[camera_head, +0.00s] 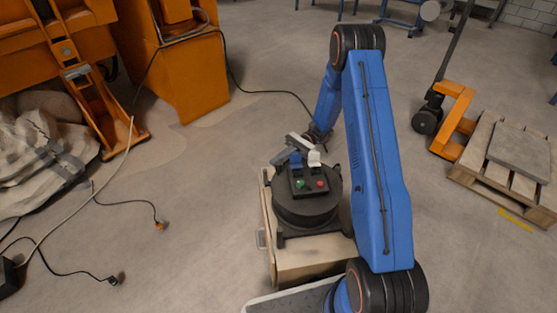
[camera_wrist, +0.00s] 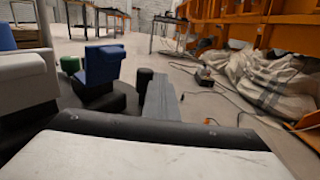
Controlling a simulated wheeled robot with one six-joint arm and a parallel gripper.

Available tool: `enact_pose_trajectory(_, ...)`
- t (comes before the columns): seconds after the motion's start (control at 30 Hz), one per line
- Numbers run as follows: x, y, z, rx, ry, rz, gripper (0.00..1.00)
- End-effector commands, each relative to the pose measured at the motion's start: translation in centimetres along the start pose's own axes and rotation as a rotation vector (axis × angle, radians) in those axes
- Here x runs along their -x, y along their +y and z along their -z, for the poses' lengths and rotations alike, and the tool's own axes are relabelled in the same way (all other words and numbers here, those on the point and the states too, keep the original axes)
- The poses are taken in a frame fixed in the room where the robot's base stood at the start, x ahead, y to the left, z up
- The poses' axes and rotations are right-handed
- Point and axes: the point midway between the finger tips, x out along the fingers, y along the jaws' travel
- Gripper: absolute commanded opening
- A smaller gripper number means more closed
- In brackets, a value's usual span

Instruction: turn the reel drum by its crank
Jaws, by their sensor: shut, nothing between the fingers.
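The reel drum (camera_head: 305,210) is a dark, round, low body on a wooden crate. A black box with a green and a red button, a blue block and a white piece sits over it. A grey bar (camera_head: 283,157), which may be the crank, is at its far left edge. My gripper (camera_head: 300,141) is shut and empty, above the drum's far side near that bar; I cannot tell whether they touch. In the wrist view, the grey bar (camera_wrist: 161,98) stands beside a black knob, beyond a pale slab with a black edge across the foreground. The blue block (camera_wrist: 99,65) is left of it.
The wooden crate (camera_head: 310,264) stands on concrete. Orange machinery (camera_head: 190,75) is behind left, with a crumpled sack (camera_head: 45,150) beside it. Cables with plugs lie on the left floor. A pallet (camera_head: 505,165) and an orange pallet truck (camera_head: 453,120) are at right.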

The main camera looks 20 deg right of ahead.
Motion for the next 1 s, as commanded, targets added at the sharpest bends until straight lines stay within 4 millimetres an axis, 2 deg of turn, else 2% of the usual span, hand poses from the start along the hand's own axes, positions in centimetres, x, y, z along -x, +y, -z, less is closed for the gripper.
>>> enact_pose_trajectory(0.47, 0.5, 0.0, 0.0, 0.000, 0.000, 0.001, 0.00)
enact_pose_trajectory(0.67, 3.2, 0.1, 0.0, 0.000, 0.000, 0.001, 0.00)
enact_pose_trajectory(1.0, 10.0, 0.0, 0.1, 0.001, 0.001, 0.001, 0.00)
